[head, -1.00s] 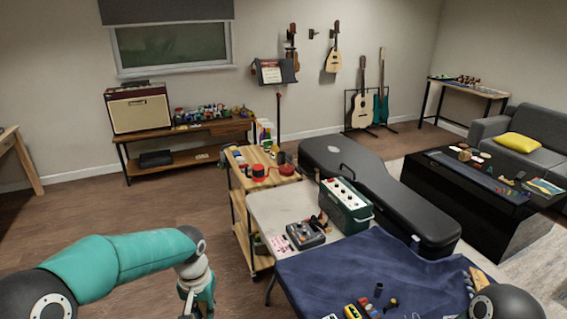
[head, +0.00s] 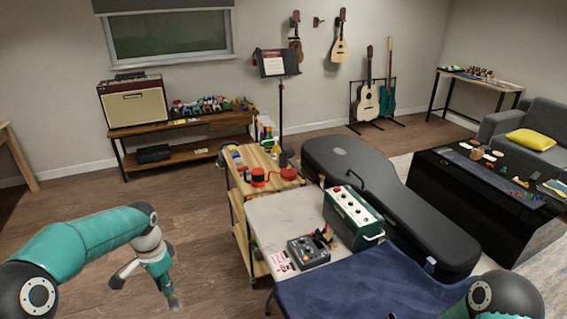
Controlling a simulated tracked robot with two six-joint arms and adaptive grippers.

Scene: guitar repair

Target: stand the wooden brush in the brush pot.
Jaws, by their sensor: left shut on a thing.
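My left gripper (head: 172,300) hangs over the wood floor at the lower left, left of the cart and away from the tables. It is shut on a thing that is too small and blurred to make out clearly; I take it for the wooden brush. The brush pot cannot be made out for sure. Only the rim of a small dark object (head: 390,315) shows at the bottom edge, on the blue cloth (head: 350,285). My right gripper is out of view; only a part of my right arm shows at the lower right.
A wooden cart (head: 240,215) with red items stands in the middle. Beside it is a pale table (head: 262,225) with a grey pedal box (head: 308,250) and a green amplifier (head: 352,218). A black guitar case (head: 400,200) lies behind. The floor at left is clear.

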